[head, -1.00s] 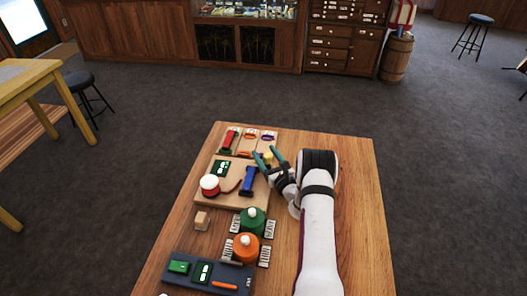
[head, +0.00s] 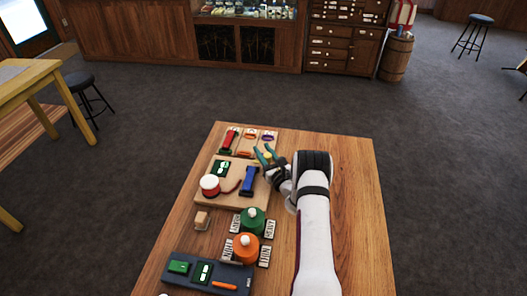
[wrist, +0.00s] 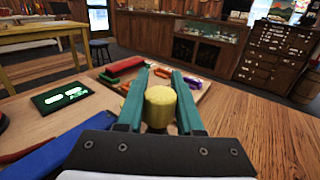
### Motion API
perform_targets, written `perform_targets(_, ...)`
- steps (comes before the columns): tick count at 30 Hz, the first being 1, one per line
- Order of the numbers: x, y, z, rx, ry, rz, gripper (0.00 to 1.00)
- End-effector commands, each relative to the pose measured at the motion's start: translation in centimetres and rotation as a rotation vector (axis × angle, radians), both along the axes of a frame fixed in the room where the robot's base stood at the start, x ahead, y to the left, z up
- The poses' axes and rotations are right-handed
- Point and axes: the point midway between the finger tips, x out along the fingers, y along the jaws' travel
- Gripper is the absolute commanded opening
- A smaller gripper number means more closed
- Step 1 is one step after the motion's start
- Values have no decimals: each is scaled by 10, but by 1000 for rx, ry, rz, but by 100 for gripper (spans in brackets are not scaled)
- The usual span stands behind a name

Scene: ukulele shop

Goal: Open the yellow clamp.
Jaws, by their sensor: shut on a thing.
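The yellow clamp shows in the wrist view as a round, knob-like yellow piece (wrist: 160,104) with a flat top, between my two teal fingers. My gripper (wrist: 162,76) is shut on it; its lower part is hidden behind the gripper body. In the head view my gripper (head: 263,151) is at the far right corner of the wooden board, with only a small bit of yellow by the fingers. I cannot tell from these views whether the clamp is open or closed.
Red (head: 231,140), orange and purple pieces sit on a far board. A red-and-white knob (head: 209,184), green (head: 251,219) and orange (head: 246,248) spools are nearer.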

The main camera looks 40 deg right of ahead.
Motion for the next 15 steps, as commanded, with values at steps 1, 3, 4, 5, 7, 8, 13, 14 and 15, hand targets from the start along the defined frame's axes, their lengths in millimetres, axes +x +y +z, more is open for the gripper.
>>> perform_targets(1,1,1,0,3,-1,-22,0)
perform_targets(3,1,0,0,4,-2,-86,0)
perform_targets(4,1,-1,0,3,-2,-115,0)
perform_targets(5,0,-2,0,4,-2,-144,0)
perform_targets(7,0,-4,0,2,-3,-197,0)
perform_targets(8,0,-5,0,2,-2,-214,0)
perform_targets(13,-2,-7,0,0,-1,-246,0)
perform_targets(14,-2,-7,0,0,-1,-246,0)
perform_targets(15,-2,-7,0,0,-1,-246,0)
